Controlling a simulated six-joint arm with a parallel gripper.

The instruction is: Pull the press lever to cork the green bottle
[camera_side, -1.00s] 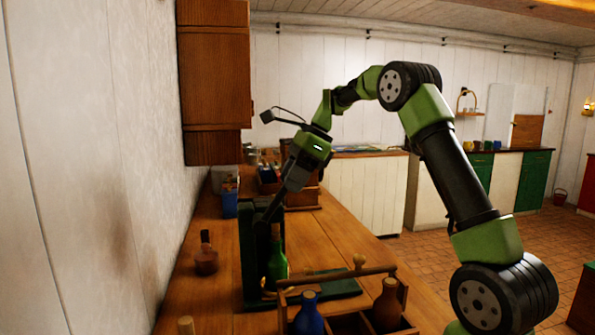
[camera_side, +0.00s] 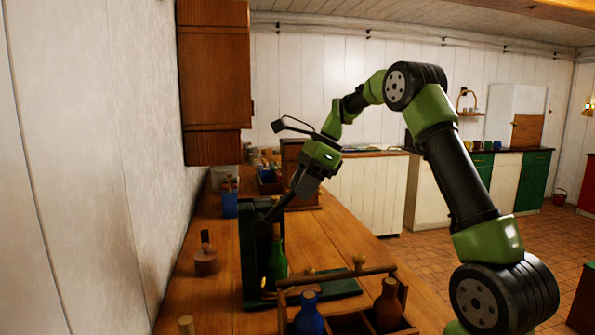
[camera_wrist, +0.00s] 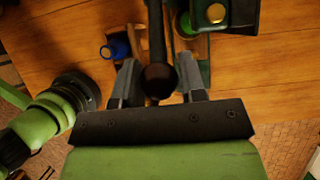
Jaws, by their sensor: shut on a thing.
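The green bottle (camera_side: 278,262) stands upright in the dark green press (camera_side: 249,255) on the wooden counter. The bottle also shows partly in the wrist view (camera_wrist: 183,24), beside the press head (camera_wrist: 226,12). The dark press lever (camera_side: 273,212) slants up and right from the press to my gripper (camera_side: 294,194). In the wrist view, the lever (camera_wrist: 157,35) ends in a dark round knob between the two fingers of my gripper (camera_wrist: 160,80), which is shut on it. I cannot tell whether a cork sits in the bottle.
A wooden carrier (camera_side: 343,324) with a blue bottle (camera_side: 309,316) and a brown bottle (camera_side: 388,305) stands in front, right of the press. A brown corked jar (camera_side: 206,260) stands at left. A blue container (camera_side: 230,204) and a wooden cabinet (camera_side: 214,80) are near the wall.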

